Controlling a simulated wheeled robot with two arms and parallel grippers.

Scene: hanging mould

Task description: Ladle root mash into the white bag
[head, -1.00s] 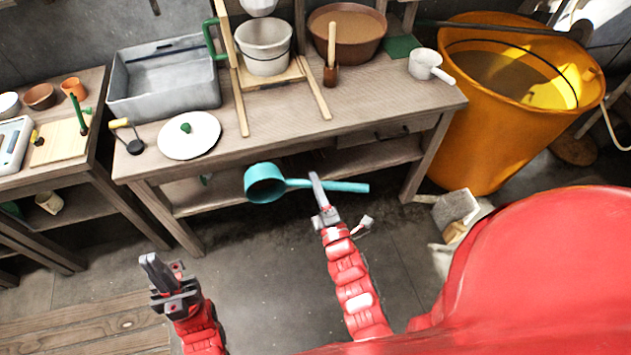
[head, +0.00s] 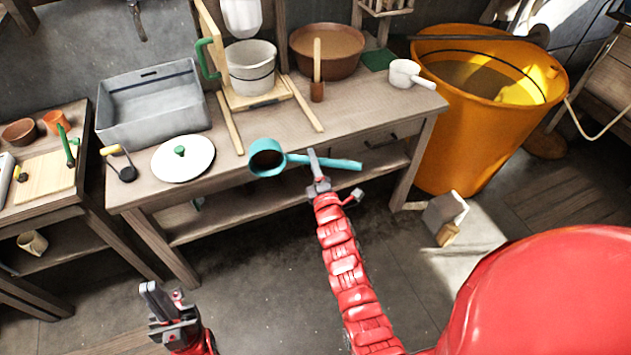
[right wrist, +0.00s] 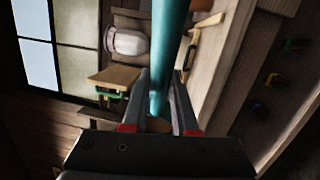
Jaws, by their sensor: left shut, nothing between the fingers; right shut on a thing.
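A teal ladle (head: 266,159) is held by its handle in my right gripper (head: 315,170), in front of the workbench's front edge. Its cup is at the left and looks dark inside; I cannot tell whether it holds mash. In the right wrist view the teal handle (right wrist: 168,55) runs between the fingers. The white bag (head: 242,15) hangs from the wooden frame at the top edge, above a white bucket (head: 250,68), and is partly cut off. A brown bowl (head: 328,62) with brown content stands to its right. My left gripper (head: 153,300) is shut and empty, low at the left.
A grey basin (head: 150,115) and a white lid (head: 183,158) with a green knob are on the workbench's left. A wooden-handled tool (head: 317,75) stands before the bowl. A white dipper (head: 405,75) lies at the right end, beside a large orange tub (head: 465,140).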

